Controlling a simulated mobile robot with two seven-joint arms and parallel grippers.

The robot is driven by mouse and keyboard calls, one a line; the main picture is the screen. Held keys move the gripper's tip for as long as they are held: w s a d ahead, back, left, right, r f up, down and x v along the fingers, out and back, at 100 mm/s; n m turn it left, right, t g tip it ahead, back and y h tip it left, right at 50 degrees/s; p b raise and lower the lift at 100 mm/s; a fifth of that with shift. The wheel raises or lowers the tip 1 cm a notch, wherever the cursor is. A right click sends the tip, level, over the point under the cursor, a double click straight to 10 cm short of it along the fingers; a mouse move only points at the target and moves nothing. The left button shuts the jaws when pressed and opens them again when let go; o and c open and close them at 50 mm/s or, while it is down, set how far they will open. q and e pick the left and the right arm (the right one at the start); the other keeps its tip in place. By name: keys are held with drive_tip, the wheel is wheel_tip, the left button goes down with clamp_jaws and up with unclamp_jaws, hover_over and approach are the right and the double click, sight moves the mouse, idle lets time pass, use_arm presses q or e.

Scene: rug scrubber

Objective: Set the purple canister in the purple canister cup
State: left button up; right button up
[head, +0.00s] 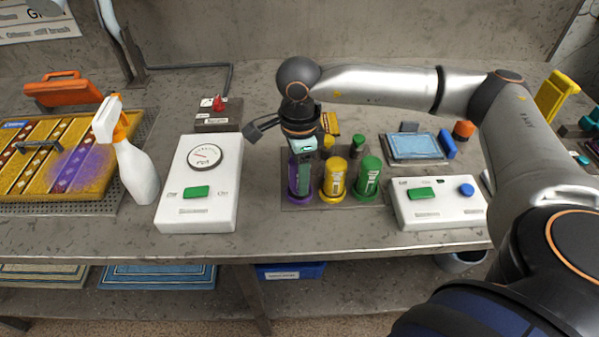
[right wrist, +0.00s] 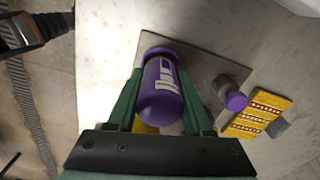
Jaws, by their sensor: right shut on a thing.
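My right gripper (head: 301,172) points down at the rack plate (head: 320,205) and is shut on the purple canister (head: 294,176). In the right wrist view, the purple canister (right wrist: 163,88) lies between the two green fingers (right wrist: 158,100). Its lower end is at the purple canister cup (head: 300,199), a purple ring at the left of the plate. The canister looks upright and in line with the cup. I cannot tell whether it rests on the cup's floor. My left gripper is out of view.
A yellow canister (head: 335,176) and a green canister (head: 369,176) stand close on the right in their cups. A white gauge box (head: 200,210) is on the left, with a white spray bottle (head: 135,170) beyond. A white button box (head: 440,210) is on the right.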

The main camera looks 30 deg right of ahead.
drive_tip(key=shift+f+b, duration=0.6)
drive_tip(key=shift+f, duration=0.05)
idle(0.3)
drive_tip(key=o, duration=1.3)
drive_tip(key=shift+o, duration=0.2)
wheel_tip(320, 180, up, 13)
drive_tip(key=shift+f, duration=0.2)
